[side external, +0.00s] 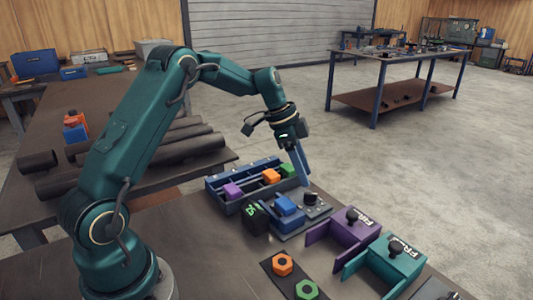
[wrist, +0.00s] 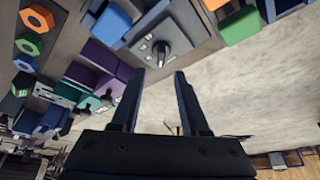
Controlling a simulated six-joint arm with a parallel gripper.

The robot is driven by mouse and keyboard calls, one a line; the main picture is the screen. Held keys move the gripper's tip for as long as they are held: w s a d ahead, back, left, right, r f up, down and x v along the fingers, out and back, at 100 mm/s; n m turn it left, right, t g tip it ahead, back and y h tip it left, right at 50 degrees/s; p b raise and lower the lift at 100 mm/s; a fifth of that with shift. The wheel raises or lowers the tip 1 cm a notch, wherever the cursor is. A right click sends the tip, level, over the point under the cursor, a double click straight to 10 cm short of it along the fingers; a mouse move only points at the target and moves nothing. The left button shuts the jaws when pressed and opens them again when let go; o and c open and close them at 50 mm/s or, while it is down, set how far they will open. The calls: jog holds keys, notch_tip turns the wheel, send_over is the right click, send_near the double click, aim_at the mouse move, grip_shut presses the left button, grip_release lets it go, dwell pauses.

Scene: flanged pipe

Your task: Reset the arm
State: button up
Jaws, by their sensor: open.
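My gripper (side external: 301,170) hangs from my green arm above the back edge of the worktable, pointing down over the right end of a blue tray. In the wrist view my gripper (wrist: 161,78) has its two fingers apart with nothing between them. A control block with a black knob (side external: 311,198) sits just below and in front of the fingers. The black knob (wrist: 160,52) also shows in the wrist view, beyond the fingertips.
The blue tray (side external: 225,207) holds purple, orange and green blocks. A purple fixture (side external: 345,236) and a teal fixture (side external: 394,263) stand to the right. Orange (side external: 282,264) and green (side external: 306,290) nuts lie in front. Dark pipes (side external: 180,146) lie on the table behind.

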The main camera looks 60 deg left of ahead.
jog(key=s+d+r+m+t+y, duration=0.1)
jog(key=s+d+r, duration=0.15)
jog(key=r, duration=0.35)
jog(key=s+d+r+t, duration=0.1)
jog(key=s+d+r, duration=0.1)
jog(key=d+r, duration=0.3)
jog(key=s+d+r+n, duration=0.2)
jog(key=s+r, duration=0.1)
jog(key=s, duration=0.7)
jog(key=s+a+f+n+y, duration=0.1)
jog(key=s+f+n+y, duration=0.1)
jog(key=s+f+n, duration=0.4)
jog(key=s+n, duration=0.2)
jog(key=s, duration=0.1)
jog(key=shift+s+f, duration=0.15)
jog(key=shift+s, duration=0.25)
